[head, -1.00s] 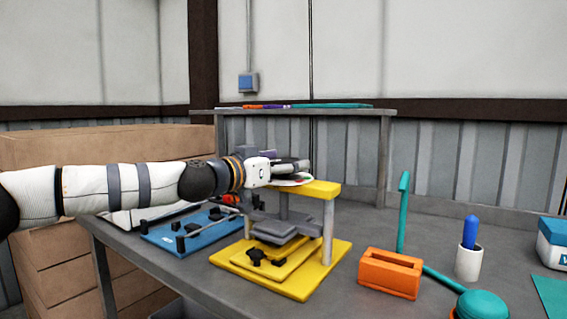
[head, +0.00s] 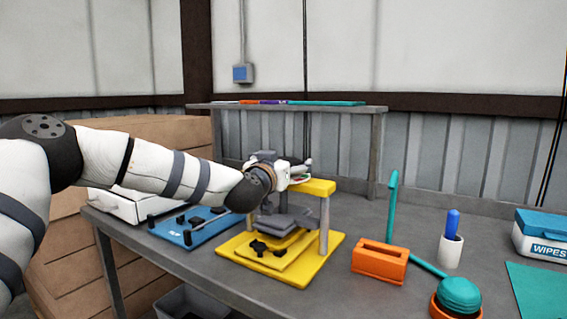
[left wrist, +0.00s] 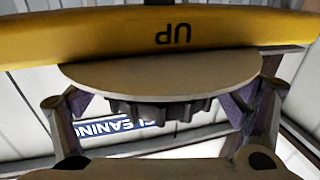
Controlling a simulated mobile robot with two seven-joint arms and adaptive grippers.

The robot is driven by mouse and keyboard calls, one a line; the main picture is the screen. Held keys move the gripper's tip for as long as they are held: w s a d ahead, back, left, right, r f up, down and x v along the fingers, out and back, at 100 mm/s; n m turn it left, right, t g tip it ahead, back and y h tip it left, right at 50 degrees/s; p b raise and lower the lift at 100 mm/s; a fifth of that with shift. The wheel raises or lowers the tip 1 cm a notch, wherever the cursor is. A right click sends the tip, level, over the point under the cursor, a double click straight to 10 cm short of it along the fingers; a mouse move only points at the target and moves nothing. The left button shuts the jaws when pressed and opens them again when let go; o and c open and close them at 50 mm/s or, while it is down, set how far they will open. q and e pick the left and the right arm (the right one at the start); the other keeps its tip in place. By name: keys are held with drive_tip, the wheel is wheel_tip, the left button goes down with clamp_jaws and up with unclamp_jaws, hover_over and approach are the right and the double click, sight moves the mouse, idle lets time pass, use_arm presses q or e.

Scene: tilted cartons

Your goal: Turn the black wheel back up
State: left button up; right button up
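The yellow press (head: 318,187) stands on the bench, with a grey plate (head: 288,218) under its top beam. In the left wrist view a dark ribbed wheel (left wrist: 160,109) sits against a pale round disc (left wrist: 160,75) at the yellow beam (left wrist: 100,36), which reads "UP" upside down. My left gripper (head: 301,171) is at the top of the press. Its fingers (left wrist: 160,112) stand on both sides of the wheel, apart, with narrow gaps seeming to show; contact is unclear. The wheel is hidden behind the gripper in the head view. My right gripper is out of view.
A blue fixture board (head: 190,232) lies left of the press. An orange slotted block (head: 380,262), a teal upright handle (head: 391,205) and a white cup with a blue item (head: 451,250) stand to the right. A grey shelf (head: 345,110) rises behind.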

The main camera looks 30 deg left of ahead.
use_arm(q)
drive_tip(key=s+d, duration=0.2)
drive_tip(key=s, duration=1)
drive_tip(key=shift+w, duration=0.1)
